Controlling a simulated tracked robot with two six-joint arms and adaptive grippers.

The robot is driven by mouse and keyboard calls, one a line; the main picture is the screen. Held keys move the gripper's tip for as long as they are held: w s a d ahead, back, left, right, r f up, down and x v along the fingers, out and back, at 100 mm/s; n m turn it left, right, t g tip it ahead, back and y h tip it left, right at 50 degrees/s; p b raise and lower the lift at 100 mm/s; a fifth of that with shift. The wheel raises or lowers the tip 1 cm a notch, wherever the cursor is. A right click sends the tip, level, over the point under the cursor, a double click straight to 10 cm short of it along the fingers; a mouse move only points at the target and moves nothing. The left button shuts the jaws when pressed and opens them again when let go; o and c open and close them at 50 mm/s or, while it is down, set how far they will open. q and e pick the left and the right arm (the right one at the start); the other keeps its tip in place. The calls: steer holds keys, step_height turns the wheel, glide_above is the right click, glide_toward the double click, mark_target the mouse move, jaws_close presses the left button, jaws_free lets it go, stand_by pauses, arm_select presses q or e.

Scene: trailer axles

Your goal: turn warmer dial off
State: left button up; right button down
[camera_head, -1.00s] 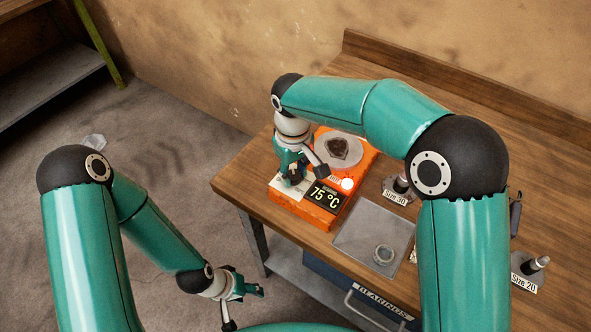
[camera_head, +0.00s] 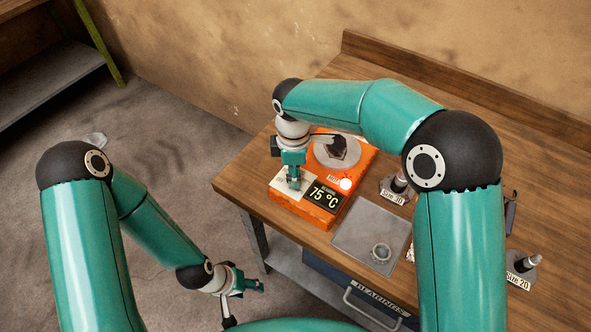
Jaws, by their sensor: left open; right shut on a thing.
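The orange bearing warmer (camera_head: 357,168) stands on the wooden bench. Its display (camera_head: 323,197) reads 75 °C, and a bright light (camera_head: 345,184) glows beside the display. A round grey plate (camera_head: 345,160) on top carries a dark part (camera_head: 338,147), partly covered by my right wrist. My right gripper (camera_head: 294,184) points down at the warmer's near left corner, over a pale panel (camera_head: 282,187). It is shut on the warmer dial, which its fingers hide. My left gripper (camera_head: 246,296) is open and empty, low in front of the bench and far from the warmer.
Posts labelled Size 30 (camera_head: 393,196) and Size 20 (camera_head: 520,281) stand further right. A drawer marked Bearings (camera_head: 383,299) is below. The bench's left end is clear.

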steer(key=shift+s+f+n+p, duration=0.1)
steer(key=shift+n+p, duration=0.1)
steer(key=shift+n, duration=0.95)
steer(key=shift+s+f+n+p, duration=0.1)
steer(key=shift+n+p, duration=0.1)
steer(key=shift+n, duration=0.95)
steer(key=c, duration=0.8)
jaws_free()
steer(key=shift+o, duration=0.2)
steer(key=shift+w+r, duration=0.1)
steer(key=shift+r, duration=0.05)
steer(key=shift+w+r, duration=0.1)
steer(key=shift+r, duration=0.4)
step_height(320, 180, up, 11)
